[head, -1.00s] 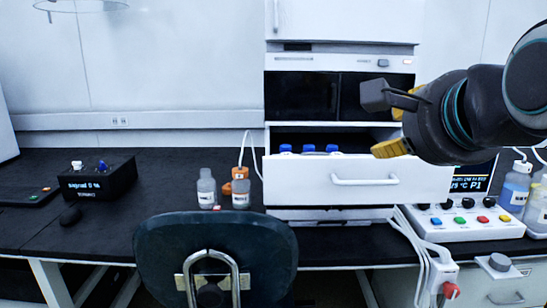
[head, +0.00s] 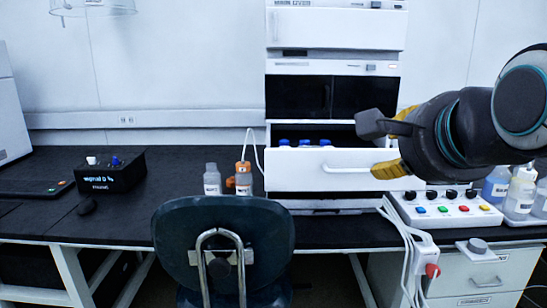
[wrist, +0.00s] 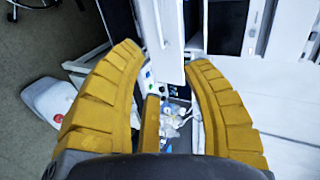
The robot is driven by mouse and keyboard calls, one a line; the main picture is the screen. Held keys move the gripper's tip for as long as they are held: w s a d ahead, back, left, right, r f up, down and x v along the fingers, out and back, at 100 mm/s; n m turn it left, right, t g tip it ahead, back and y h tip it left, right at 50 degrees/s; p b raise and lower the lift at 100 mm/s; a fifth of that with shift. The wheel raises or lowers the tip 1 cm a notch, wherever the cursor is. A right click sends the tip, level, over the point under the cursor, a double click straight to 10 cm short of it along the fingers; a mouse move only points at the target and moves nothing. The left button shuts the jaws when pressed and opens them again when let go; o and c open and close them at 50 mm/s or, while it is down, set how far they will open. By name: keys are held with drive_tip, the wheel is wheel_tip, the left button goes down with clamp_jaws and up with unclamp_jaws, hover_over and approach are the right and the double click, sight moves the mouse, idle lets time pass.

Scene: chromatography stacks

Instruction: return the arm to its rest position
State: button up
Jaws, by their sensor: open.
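My gripper (head: 386,149) is at the right of the head view, in front of the chromatography stack (head: 332,95) and near the handle end of its pulled-out drawer (head: 310,170). Its yellow fingers are apart, with nothing between them. In the wrist view my gripper (wrist: 164,75) also shows spread fingers, above a narrow gap with bottles and tubing below. My arm reaches in from the right edge of the head view, its dark links partly hiding the drawer's right end and the bench behind.
Blue-capped bottles (head: 305,143) stand in the open drawer. A control box with coloured buttons (head: 445,209) and several bottles (head: 520,192) are below my arm. A chair (head: 222,240) stands before the bench.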

drive_tip(key=s+f+n+g+p, duration=0.9)
drive_tip(key=s+n+p, duration=0.6)
drive_tip(key=p, duration=0.8)
drive_tip(key=shift+s+f+n, duration=0.15)
drive_tip(key=shift+f+n, duration=0.75)
drive_tip(key=shift+f, duration=0.3)
drive_tip(key=shift+d, duration=0.15)
